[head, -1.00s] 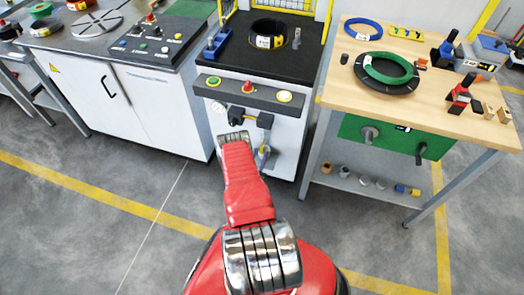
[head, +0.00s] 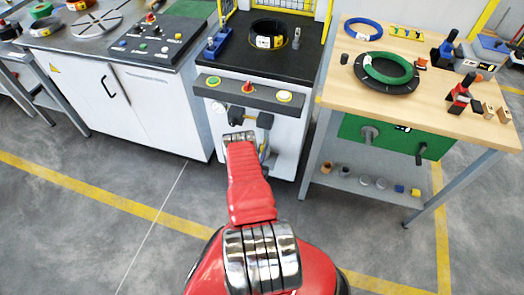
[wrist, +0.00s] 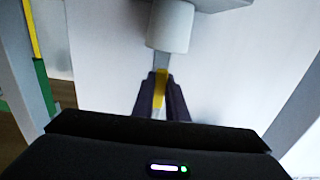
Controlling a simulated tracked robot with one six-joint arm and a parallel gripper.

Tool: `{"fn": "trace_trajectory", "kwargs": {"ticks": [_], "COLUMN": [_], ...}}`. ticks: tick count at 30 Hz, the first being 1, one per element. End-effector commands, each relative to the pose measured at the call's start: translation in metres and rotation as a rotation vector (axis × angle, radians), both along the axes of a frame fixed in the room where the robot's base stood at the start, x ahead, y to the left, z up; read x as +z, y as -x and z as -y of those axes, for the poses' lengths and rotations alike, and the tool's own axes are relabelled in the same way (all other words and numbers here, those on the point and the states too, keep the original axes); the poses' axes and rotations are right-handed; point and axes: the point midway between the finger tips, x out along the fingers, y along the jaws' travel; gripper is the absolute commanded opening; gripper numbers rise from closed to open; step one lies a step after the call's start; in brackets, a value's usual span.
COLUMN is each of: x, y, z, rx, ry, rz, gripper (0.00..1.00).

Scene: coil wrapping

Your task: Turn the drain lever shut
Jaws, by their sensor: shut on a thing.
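The yellow drain lever (wrist: 160,90) shows in the wrist view below a pale grey cylindrical fitting (wrist: 170,26), with a short grey piece between them. My gripper (wrist: 161,78) has its two dark fingers closed on either side of the lever, holding it. The lever points down toward my wrist in that view. In the head view my red arm reaches to the front of the white machine cabinet (head: 284,150) and mostly hides the lever and gripper.
A control strip with several buttons (head: 248,92) juts out above the arm, with dark knobs below it. A wooden workbench (head: 440,95) stands to the right and a white cabinet (head: 135,110) to the left. The floor in front is clear.

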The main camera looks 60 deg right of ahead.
Motion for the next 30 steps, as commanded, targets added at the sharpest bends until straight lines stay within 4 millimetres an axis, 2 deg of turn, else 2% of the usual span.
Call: {"fn": "trace_trajectory", "kwargs": {"ticks": [17, 23, 30], "x": [0.0001, 0.0002, 0.0012], "y": [0.0002, 0.0023, 0.0066], "z": [-0.0001, 0.0003, 0.0010], "rx": [0.002, 0.002, 0.002], "ry": [0.006, 0.019, 0.047], "rz": [-0.037, -0.122, -0.299], "gripper": [0.00, 0.00, 0.00]}}
